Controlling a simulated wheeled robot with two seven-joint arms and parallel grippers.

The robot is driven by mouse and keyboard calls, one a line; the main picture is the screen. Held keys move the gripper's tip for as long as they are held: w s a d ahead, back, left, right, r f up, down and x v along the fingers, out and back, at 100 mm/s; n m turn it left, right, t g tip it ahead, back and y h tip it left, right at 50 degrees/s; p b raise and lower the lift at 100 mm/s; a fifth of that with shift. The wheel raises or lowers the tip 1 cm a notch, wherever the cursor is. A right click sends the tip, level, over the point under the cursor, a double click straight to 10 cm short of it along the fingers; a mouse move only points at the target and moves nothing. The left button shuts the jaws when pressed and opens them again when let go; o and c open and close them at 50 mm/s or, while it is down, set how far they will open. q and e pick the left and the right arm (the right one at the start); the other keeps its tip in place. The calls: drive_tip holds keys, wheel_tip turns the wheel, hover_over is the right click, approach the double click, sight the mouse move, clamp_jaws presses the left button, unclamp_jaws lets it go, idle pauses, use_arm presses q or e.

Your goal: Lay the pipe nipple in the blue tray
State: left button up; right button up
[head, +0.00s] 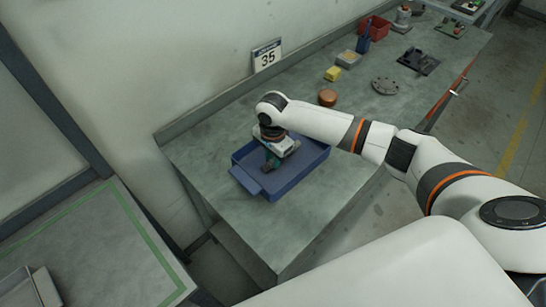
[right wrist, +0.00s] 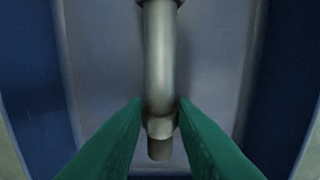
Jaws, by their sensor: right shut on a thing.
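The pipe nipple (right wrist: 160,70) is a grey metal tube, upright in the right wrist view, with a collar near its lower end. My right gripper (right wrist: 160,106) has its green fingers on both sides of it, shut on it near that collar. The blue tray (head: 302,172) stands on the workbench in the head view, and its blue walls (right wrist: 32,80) flank the nipple in the right wrist view. In the head view my right gripper (head: 272,163) is over the tray, and the nipple is hidden there. I cannot tell whether the nipple touches the tray floor. My left gripper is not in view.
On the grey-green workbench (head: 225,145), a brown round piece (head: 327,97), a yellow block (head: 333,74) and a grey flange (head: 384,86) lie beyond the tray. A red bin (head: 374,28) stands farther back. A number 35 sign (head: 267,55) stands at the wall. The bench front beside the tray is clear.

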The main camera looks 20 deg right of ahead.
drive_tip(key=o, duration=1.1)
wheel_tip(320, 180, up, 12)
drive_tip(key=shift+r+b, duration=0.1)
drive_tip(key=shift+b, duration=1)
